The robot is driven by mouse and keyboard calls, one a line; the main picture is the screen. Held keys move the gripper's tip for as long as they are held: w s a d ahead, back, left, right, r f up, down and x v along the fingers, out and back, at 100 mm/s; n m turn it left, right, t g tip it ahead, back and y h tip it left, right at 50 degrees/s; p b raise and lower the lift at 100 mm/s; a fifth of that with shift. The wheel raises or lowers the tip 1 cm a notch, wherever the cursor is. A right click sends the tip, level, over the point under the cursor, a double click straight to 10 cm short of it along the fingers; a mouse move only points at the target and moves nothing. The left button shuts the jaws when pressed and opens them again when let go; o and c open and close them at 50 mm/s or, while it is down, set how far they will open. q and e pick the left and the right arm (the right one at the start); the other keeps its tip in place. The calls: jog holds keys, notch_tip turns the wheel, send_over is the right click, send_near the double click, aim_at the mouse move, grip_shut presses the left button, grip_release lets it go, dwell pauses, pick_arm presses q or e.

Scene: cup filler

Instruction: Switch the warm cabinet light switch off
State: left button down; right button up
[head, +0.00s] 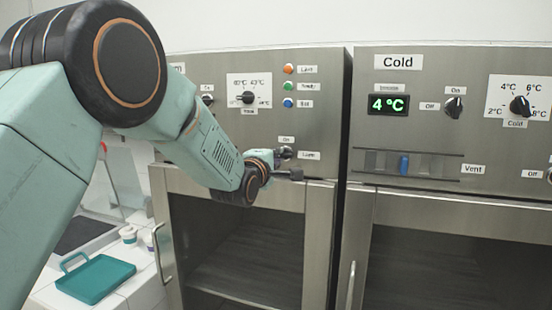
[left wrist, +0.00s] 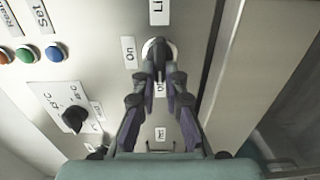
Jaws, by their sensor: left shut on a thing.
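The light switch (left wrist: 158,48) is a small dark knob on a round pale base on the steel panel of the left cabinet (head: 325,110), the warm one beside the Cold cabinet. In the left wrist view, my left gripper (left wrist: 158,72) is shut on the switch, its two fingertips close together at the knob. An "On" label (left wrist: 130,52) sits beside the switch. Another label (left wrist: 160,89) is partly hidden between the fingers. In the head view, the switch (head: 287,153) is partly covered by my left gripper. My right gripper is in neither view.
Red, green and blue buttons (head: 288,86) and a temperature dial (head: 248,97) are on the same panel. The Cold cabinet (head: 460,150) stands to the right. A teal tray (head: 95,278) lies on the white counter at lower left.

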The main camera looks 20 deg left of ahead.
pick_arm(q)
jog(key=c, duration=1.4)
grip_release()
jog(key=s, duration=1.2)
jog(key=shift+a, duration=0.25)
